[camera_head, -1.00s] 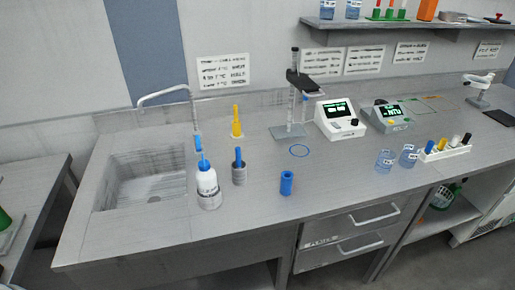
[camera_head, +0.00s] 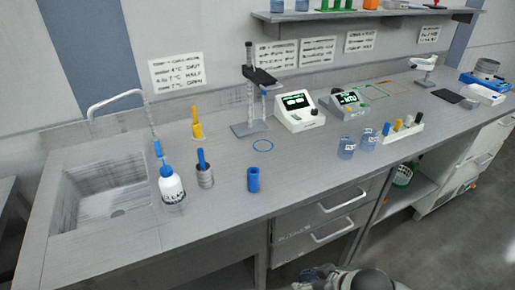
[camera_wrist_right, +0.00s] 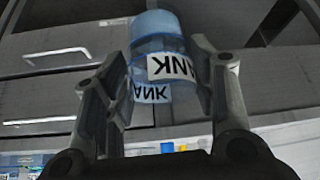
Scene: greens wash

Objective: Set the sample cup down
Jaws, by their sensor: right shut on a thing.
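A clear blue cup (camera_wrist_right: 158,28) with a white label, its letters partly cut off, is between the fingers of my right gripper (camera_wrist_right: 163,70) in the right wrist view. The fingers are shut on it, with drawer fronts behind. In the head view part of my right arm shows at the bottom edge, in front of the bench (camera_head: 215,222); the held cup cannot be made out there. A blue ring (camera_head: 262,145) is marked on the bench, with nothing standing in it. My left gripper is out of view.
Two labelled blue cups (camera_head: 346,149) (camera_head: 369,138) stand by a rack of bottles (camera_head: 402,134). A blue cylinder (camera_head: 253,180) stands in front of the ring, a stand (camera_head: 249,127) and meter (camera_head: 299,112) behind. A wash bottle (camera_head: 171,187) is left, by the sink (camera_head: 105,195).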

